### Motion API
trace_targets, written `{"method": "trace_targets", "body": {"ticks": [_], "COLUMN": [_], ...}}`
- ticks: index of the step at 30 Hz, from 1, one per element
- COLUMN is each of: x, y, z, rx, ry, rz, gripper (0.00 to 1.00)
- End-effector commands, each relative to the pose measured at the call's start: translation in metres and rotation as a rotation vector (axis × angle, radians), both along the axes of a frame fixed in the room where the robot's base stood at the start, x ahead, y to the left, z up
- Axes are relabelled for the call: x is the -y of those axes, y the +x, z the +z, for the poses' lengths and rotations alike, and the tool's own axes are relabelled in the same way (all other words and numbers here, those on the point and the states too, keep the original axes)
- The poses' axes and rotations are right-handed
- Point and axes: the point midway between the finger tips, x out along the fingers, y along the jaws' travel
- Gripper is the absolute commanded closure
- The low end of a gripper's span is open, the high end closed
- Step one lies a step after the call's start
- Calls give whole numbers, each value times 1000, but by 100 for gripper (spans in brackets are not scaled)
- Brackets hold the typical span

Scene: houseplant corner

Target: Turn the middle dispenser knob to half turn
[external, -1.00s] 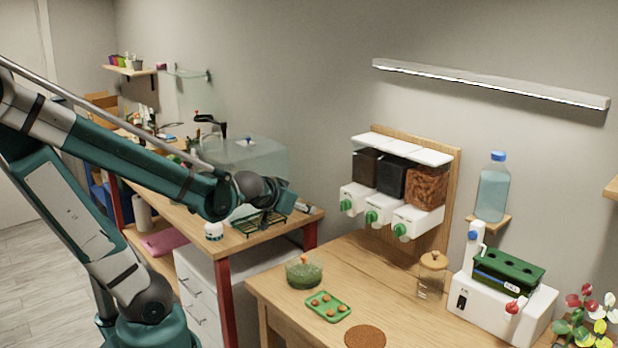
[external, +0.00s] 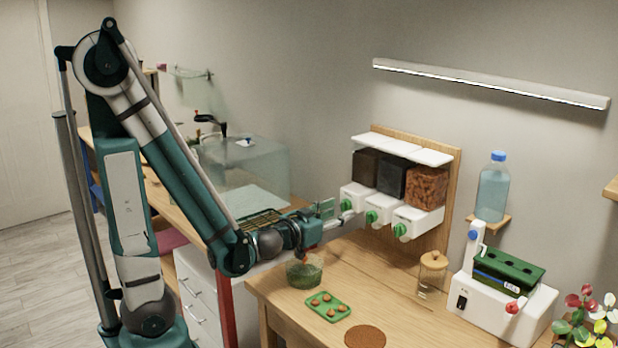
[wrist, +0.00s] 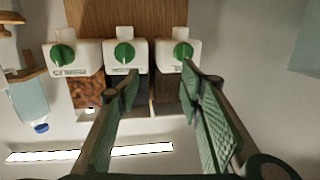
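The middle dispenser knob is green (external: 371,217), on the white front of the middle dispenser, between two like knobs. In the wrist view, which shows the dispensers upside down, the middle knob (wrist: 124,53) is just beyond the left fingertip; its exact angle is hard to read. My gripper (external: 331,214) is in front of and left of the dispensers, near the left knob (external: 346,205). Its textured fingers (wrist: 160,80) are spread apart with nothing between them, and no knob is visibly touched.
The right dispenser holds brown pellets (external: 426,187). Below, the wooden table carries a green bowl (external: 304,273), a green tray (external: 327,307), a round cork mat (external: 365,337) and a lidded jar (external: 431,275). A glass tank (external: 245,165) stands behind my arm.

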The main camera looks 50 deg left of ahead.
Motion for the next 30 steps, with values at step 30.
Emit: {"method": "trace_targets", "body": {"ticks": [30], "x": [53], "y": [2], "z": [-25], "rx": [82], "ry": [-8], "rz": [-142], "gripper": [62]}}
